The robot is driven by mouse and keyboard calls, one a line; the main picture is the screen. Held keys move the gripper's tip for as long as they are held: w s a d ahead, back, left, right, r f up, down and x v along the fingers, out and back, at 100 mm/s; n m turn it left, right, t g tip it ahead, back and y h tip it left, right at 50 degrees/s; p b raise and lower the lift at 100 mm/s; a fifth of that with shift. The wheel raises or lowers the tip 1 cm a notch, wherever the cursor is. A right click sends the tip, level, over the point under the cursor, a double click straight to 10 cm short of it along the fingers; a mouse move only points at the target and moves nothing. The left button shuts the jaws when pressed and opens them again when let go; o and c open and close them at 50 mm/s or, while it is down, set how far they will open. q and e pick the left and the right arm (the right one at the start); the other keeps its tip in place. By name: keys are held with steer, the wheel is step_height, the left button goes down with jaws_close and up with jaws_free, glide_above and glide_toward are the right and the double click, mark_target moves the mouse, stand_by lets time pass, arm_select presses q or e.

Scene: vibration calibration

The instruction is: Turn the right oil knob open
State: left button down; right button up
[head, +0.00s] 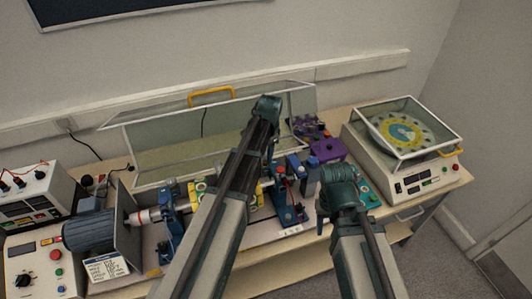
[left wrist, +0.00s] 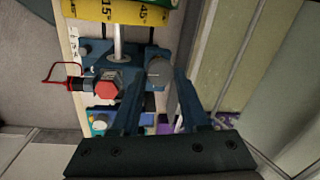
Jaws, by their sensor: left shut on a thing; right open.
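The right blue bearing stand (left wrist: 133,62) holds a pale shaft in the left wrist view. A red hexagonal cap (left wrist: 108,88), likely the right oil knob, sits on it, left of the jaws. The red part also shows in the head view (head: 279,168). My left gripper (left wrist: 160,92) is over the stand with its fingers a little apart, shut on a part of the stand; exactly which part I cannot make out.
A yellow graduated disc (left wrist: 125,12) sits on the shaft near the stand. A raised clear cover (head: 180,158) stands behind the rig. A motor (head: 90,230) is at left, a balance-like machine (head: 405,155) at right, and a purple box (head: 327,150) behind my right arm.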

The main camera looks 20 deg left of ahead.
arm_select(q)
steer(key=shift+m, duration=0.3)
stand_by(0.4)
steer(key=shift+c, duration=2.1)
jaws_free()
step_height(320, 180, up, 14)
steer(key=s+d+p, duration=0.1)
steer(key=p, duration=1.2)
steer(key=shift+p, duration=0.35)
steer(key=shift+s+f, duration=0.15)
steer(key=shift+f, duration=0.1)
